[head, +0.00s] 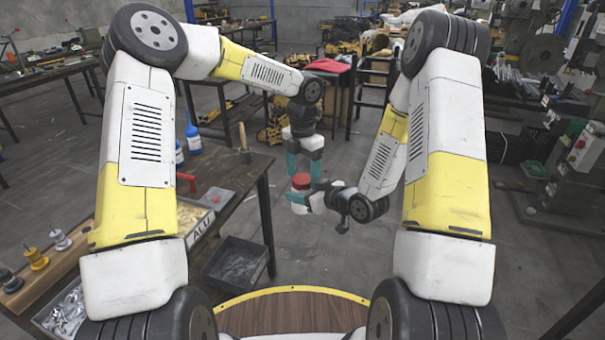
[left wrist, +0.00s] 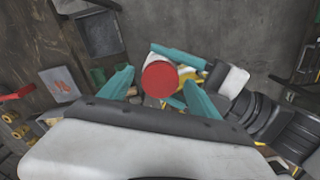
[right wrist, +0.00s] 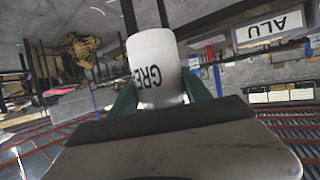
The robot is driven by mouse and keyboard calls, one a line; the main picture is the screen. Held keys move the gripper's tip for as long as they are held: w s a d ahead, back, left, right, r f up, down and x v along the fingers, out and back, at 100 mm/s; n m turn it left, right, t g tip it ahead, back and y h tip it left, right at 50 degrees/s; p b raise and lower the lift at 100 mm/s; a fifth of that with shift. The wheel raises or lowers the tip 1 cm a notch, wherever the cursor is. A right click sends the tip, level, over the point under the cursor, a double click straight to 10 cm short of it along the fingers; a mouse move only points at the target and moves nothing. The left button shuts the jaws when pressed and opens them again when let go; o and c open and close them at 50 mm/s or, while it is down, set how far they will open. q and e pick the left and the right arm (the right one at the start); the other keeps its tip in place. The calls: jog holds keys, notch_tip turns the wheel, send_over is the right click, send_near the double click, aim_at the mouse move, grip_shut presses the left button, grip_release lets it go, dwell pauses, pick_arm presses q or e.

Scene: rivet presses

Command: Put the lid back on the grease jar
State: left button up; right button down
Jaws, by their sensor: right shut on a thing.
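A red round lid (head: 300,180) shows above the white grease jar (head: 297,199); I cannot tell whether it is seated on the jar or how firmly. My left gripper (head: 304,168) points down over the lid with its teal fingers open. In the left wrist view the lid (left wrist: 160,78) lies between and just beyond the fingertips, with a small gap on each side. My right gripper (head: 312,199) is shut on the jar from the side. In the right wrist view the jar (right wrist: 156,65) sits between the fingers, its label partly readable as "GRE"; the lid is not clearly visible there.
A dark workbench (head: 240,178) stands left of the jar, with blue bottles (head: 192,135), a hammer (head: 244,148) and a bin labelled ALU (head: 201,228). The jar is held over open floor, clear of the bench.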

pick_arm(q)
jog(key=shift+r, duration=2.25)
jog(key=shift+c, duration=0.3)
